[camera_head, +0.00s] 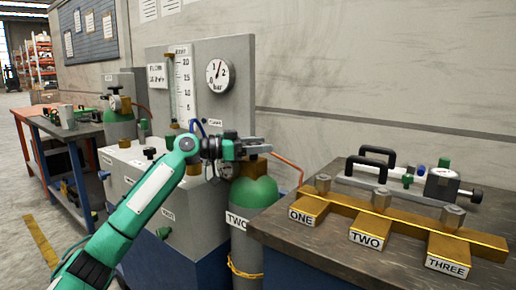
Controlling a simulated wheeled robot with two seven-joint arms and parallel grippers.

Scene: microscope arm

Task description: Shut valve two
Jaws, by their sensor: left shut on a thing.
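A green-shouldered gas cylinder (262,191) stands in front of the bench, with a label reading TWO (237,220). Its brass valve body (256,167) shows on top, just under my left gripper (258,147). My left gripper is shut on the top of this cylinder's valve; the gripped part is mostly hidden by the fingers. On the bench at right, a brass manifold (400,217) has branches labelled ONE, TWO (370,239) and THREE, each with a grey hex fitting. My right gripper is not in view.
A grey panel (238,80) with a flow tube and round gauge (217,72) stands behind my left arm. The dark bench (340,250) carries two black handles and a small gauge block (441,183). Another cylinder (120,125) stands at left.

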